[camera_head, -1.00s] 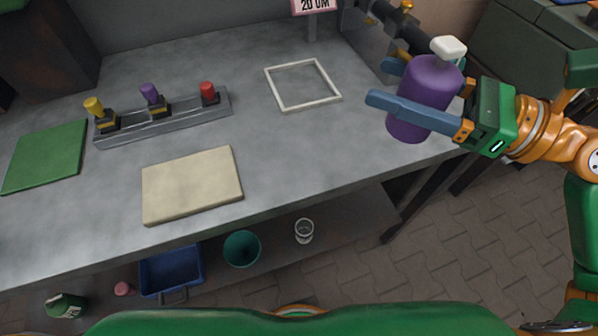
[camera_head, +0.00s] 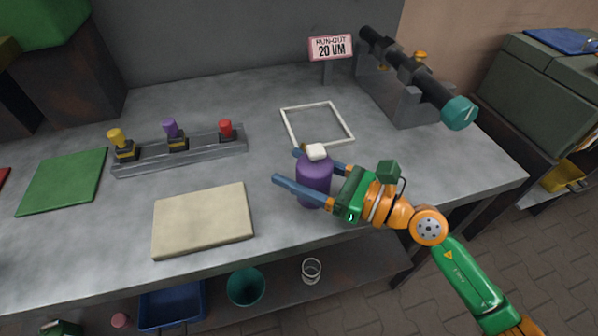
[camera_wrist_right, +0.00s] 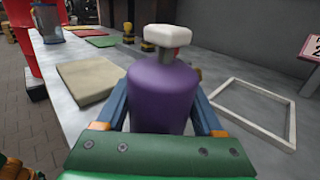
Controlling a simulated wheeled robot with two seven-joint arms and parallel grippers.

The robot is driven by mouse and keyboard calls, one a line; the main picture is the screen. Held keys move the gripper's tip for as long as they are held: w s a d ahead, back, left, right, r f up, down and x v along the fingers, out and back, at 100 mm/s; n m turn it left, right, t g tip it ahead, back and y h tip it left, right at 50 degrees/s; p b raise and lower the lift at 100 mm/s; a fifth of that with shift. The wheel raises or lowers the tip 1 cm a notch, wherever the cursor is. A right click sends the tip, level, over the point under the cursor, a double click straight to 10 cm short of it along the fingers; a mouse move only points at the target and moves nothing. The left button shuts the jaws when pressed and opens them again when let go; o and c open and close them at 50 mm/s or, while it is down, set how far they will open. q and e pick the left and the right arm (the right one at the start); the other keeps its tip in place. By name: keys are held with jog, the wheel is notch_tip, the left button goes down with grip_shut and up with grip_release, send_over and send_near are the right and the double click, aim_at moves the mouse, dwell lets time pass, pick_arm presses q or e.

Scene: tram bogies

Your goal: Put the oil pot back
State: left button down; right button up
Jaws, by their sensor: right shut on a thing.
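The oil pot is a purple cylinder with a white cap; in the head view the oil pot (camera_head: 314,181) is upright over the front part of the bench. My right gripper (camera_head: 288,168) is shut on it, with blue fingers on either side of its body. The oil pot also fills the middle of the right wrist view (camera_wrist_right: 161,95). A white square outline (camera_head: 317,124) lies on the bench just behind the pot, and to its right in the wrist view (camera_wrist_right: 253,112). I cannot tell whether the pot's base touches the bench. My left gripper is out of view.
A beige pad (camera_head: 203,221) lies to the left of the pot. A grey rack (camera_head: 180,153) with yellow, purple and red-topped items stands behind it. A dark shaft on supports (camera_head: 410,72) and a run-out sign (camera_head: 331,47) stand at the back right.

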aim_at(329, 187)
jog(key=shift+f, duration=0.25)
jog(key=shift+f, duration=0.1)
jog(key=o, duration=1.5)
jog(key=shift+d, duration=0.2)
jog(key=b+v, duration=0.2)
jog(key=v, duration=0.3)
jog(key=b+v, duration=0.3)
jog(key=v, duration=0.2)
jog(key=shift+s+d+f+b, duration=0.15)
jog(key=shift+d+f+b, duration=0.1)
jog(key=shift+b, duration=0.1)
jog(key=shift+s+d+r, duration=0.25)
jog(key=shift+d, duration=0.15)
jog(key=shift+d+r, duration=0.1)
jog(key=shift+r, duration=0.05)
